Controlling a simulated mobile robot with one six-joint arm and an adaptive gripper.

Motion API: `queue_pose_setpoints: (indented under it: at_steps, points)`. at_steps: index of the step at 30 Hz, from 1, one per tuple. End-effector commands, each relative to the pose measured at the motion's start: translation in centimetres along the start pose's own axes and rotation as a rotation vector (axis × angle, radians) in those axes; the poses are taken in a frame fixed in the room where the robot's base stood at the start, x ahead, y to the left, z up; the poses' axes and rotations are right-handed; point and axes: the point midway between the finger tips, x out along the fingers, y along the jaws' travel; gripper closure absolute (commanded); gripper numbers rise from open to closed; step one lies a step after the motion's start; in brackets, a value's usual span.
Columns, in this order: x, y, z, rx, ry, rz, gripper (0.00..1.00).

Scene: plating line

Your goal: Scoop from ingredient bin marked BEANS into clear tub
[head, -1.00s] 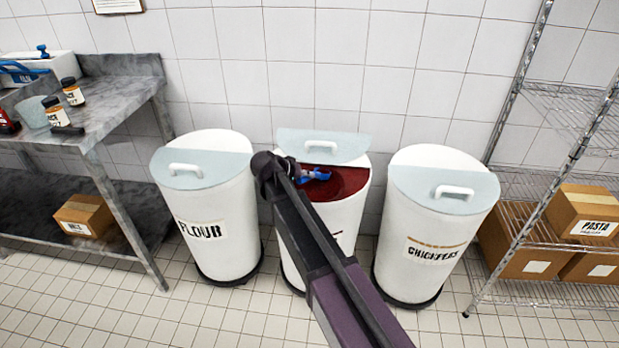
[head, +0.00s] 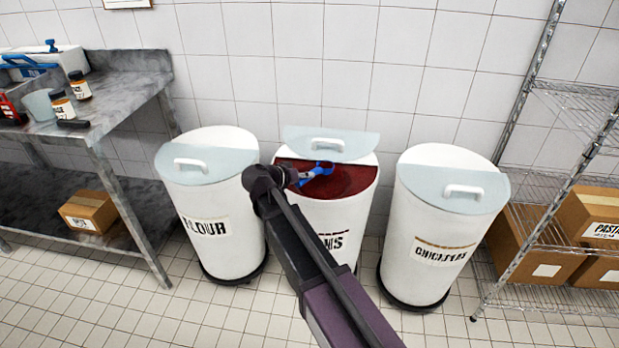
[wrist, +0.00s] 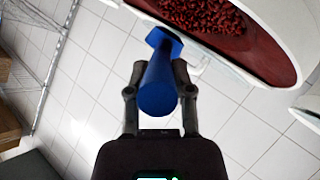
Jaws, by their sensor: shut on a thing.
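The middle bin (head: 325,215) stands with its lid (head: 329,142) tipped back and its top open. Its label is partly hidden by my arm; only the last letters "NS" show. Dark red beans (wrist: 203,17) lie inside in the wrist view. My gripper (wrist: 158,75) is shut on the handle of a blue scoop (wrist: 158,80). In the head view the scoop (head: 318,171) shows at the bin's opening; whether it holds beans cannot be told. A clear tub (head: 39,104) stands on the grey table at the left.
A closed FLOUR bin (head: 222,235) stands left of the middle bin, and a closed CHICKPEAS bin (head: 425,225) right. Jars (head: 79,86) and a dark item stand near the tub on the table (head: 130,90). A wire shelf (head: 560,180) with boxes is at the right.

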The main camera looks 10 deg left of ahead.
Motion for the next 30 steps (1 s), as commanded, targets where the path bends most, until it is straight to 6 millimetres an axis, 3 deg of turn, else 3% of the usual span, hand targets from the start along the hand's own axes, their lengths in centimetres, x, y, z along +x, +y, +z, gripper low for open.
queue_pose_setpoints:
  at_steps: [8,30]
  points:
    - [-0.7,-0.3,0.8,0.012,0.048,0.03,1.0]
    - [-2.7,1.3,-1.0,0.036,0.138,0.085,1.0]
